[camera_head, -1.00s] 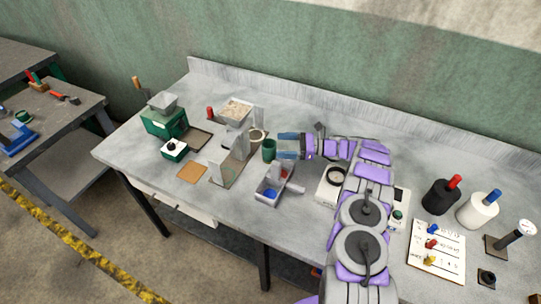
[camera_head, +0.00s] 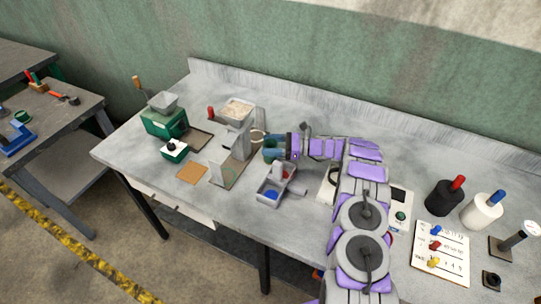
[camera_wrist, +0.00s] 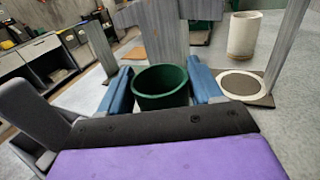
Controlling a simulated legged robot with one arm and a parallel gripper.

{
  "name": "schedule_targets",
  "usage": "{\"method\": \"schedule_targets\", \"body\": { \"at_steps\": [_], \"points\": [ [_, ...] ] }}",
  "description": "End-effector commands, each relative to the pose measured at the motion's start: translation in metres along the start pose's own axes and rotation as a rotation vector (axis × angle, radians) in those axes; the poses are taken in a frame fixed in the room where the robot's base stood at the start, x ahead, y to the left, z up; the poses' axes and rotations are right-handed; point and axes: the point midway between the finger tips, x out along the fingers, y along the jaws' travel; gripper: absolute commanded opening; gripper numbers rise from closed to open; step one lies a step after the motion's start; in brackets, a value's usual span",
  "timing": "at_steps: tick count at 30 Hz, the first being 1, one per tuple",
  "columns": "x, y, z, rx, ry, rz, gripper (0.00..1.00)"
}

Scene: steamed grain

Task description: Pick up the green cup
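The green cup (camera_wrist: 161,88) stands upright between the two blue fingers of my gripper (camera_wrist: 160,90) in the wrist view. One finger is on each side of it, and the fingers are spread to about the cup's width. I cannot tell whether they touch the cup. In the head view the cup (camera_head: 269,154) is partly hidden by my gripper (camera_head: 272,146), which reaches it from the right.
A grey stand (camera_head: 237,142) with upright plates is close on the left. A white cylinder (camera_wrist: 244,35) stands beyond the right finger. A green machine (camera_head: 163,122) is farther left.

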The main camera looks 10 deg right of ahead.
Motion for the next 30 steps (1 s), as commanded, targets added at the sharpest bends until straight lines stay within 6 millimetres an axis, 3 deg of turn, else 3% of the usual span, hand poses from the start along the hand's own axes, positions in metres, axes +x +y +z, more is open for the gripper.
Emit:
{"method": "schedule_targets", "body": {
  "at_steps": [2, 14, 23, 30],
  "points": [
    [0.000, 0.000, 0.000, 0.000, 0.000, 0.000, 0.56],
    [0.000, 0.000, 0.000, 0.000, 0.000, 0.000, 0.18],
    [0.000, 0.000, 0.003, -0.001, 0.000, 0.000, 0.17],
    [0.000, -0.001, 0.031, -0.004, 0.000, -0.001, 0.17]
  ]
}}
